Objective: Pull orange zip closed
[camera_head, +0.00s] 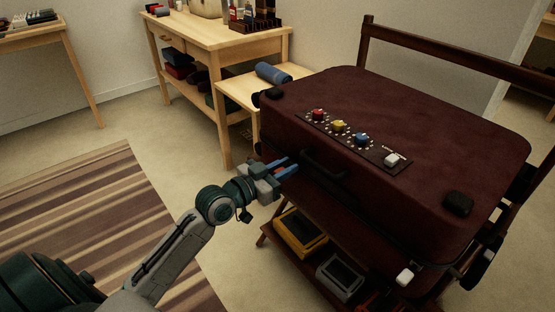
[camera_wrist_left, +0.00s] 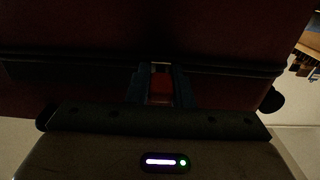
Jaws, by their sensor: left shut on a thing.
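The dark red suitcase (camera_head: 400,110) lies flat with its lid down on a dark wooden rack. My left gripper (camera_head: 285,168) is at its near-left side, at the seam level, left of the black handle (camera_head: 324,166). In the left wrist view my left gripper (camera_wrist_left: 160,88) is shut on a small red-orange tab, the orange zip pull (camera_wrist_left: 161,86), in front of the dark zip seam (camera_wrist_left: 90,65). A white tab (camera_head: 404,276) shows at the suitcase's near-right corner. My right gripper is not in view.
A plate on the lid carries red (camera_head: 318,115), yellow (camera_head: 338,127), blue (camera_head: 361,139) and white (camera_head: 391,159) knobs. A yellow case (camera_head: 300,232) and a grey case (camera_head: 340,277) sit on the rack's lower shelf. A wooden workbench (camera_head: 220,45) stands behind; floor at left is open.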

